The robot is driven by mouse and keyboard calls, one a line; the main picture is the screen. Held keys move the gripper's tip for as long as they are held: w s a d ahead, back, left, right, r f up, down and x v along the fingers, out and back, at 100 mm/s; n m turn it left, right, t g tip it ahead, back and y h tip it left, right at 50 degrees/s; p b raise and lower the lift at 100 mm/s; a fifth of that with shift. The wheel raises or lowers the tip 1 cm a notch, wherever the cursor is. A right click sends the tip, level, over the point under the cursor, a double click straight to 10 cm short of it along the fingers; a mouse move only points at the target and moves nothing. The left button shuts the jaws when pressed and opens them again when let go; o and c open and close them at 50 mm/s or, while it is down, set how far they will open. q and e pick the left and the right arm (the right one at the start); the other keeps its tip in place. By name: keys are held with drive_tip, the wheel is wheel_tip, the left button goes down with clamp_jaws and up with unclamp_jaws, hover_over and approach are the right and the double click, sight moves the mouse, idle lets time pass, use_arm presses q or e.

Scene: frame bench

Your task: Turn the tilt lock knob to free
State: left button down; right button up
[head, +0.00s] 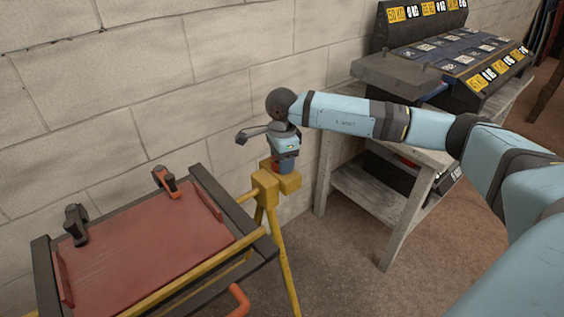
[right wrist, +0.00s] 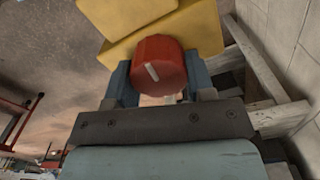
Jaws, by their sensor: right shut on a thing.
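The tilt lock knob (right wrist: 158,60) is round and red, with a short white line on its face that runs at a slant in the right wrist view. It sits against a yellow block (right wrist: 200,30) of the bench frame. My right gripper (right wrist: 160,82) has one finger on each side of the knob and is shut on it. In the head view my right gripper (head: 284,163) points down at the yellow block (head: 265,186) at the frame's right corner, and the knob is mostly hidden there. My left gripper is not in view.
A tilted red board (head: 150,245) with dark rails lies on the yellow frame. A black clamp (head: 76,225) and an orange-and-black clamp (head: 166,182) stand on it. A block wall (head: 150,90) is close behind. A grey table (head: 385,200) with labelled bins stands at right.

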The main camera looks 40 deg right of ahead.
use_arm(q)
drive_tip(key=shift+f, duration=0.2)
use_arm(e)
drive_tip(key=shift+n, duration=0.3)
drive_tip(key=o, duration=0.9)
drive_tip(key=shift+r, duration=0.1)
use_arm(q)
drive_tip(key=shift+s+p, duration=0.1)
drive_tip(key=shift+p, duration=0.3)
use_arm(e)
wheel_tip(320, 180, up, 14)
drive_tip(key=shift+f, duration=0.15)
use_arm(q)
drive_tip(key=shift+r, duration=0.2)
